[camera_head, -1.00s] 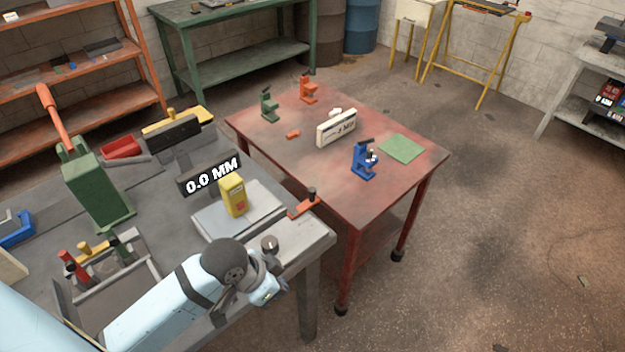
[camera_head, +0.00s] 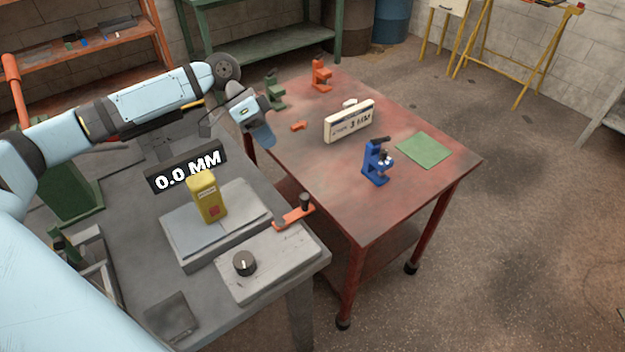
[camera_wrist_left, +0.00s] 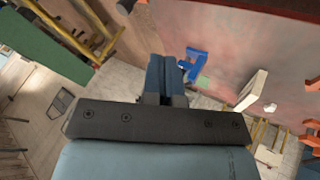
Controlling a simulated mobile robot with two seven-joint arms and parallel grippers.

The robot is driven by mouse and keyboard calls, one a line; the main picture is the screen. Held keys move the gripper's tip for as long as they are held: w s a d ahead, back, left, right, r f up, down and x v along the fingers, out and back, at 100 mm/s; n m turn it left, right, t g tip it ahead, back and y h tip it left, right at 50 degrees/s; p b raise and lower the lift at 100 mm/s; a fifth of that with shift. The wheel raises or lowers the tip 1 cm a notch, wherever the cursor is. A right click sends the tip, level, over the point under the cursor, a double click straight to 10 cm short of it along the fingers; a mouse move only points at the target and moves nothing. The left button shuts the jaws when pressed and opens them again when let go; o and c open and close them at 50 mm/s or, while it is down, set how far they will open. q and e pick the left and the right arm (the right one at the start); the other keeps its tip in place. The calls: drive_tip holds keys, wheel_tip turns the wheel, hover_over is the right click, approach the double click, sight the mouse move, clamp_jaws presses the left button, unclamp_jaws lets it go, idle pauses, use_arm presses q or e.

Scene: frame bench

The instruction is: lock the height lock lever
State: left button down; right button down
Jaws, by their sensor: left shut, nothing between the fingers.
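An orange lever (camera_head: 293,217) with a dark upright knob lies at the right edge of the grey bench (camera_head: 215,328), beside a raised grey plate (camera_head: 182,237). It looks like the height lock lever; no label on it is readable. A yellow block (camera_head: 207,198) stands on the plate, with a display (camera_head: 187,167) reading 0.0 MM behind it. My left gripper (camera_head: 264,136) is shut and empty, above the far left side of the red table, beyond the lever and apart from it. Its closed blue fingers also show in the left wrist view (camera_wrist_left: 165,76). My right gripper is out of view.
A black dial (camera_head: 244,263) sits on the bench's front corner plate. Floor is clear at right.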

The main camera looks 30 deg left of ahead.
use_arm(q)
hover_over(293, 211)
drive_tip(key=w+a, duration=0.1)
drive_tip(key=w, duration=0.3)
wheel_tip(293, 211, down, 8)
drive_tip(key=shift+s+a+r+p, duration=0.15)
drive_tip(key=shift+s+p, duration=0.1)
drive_tip(key=shift+p, duration=0.2)
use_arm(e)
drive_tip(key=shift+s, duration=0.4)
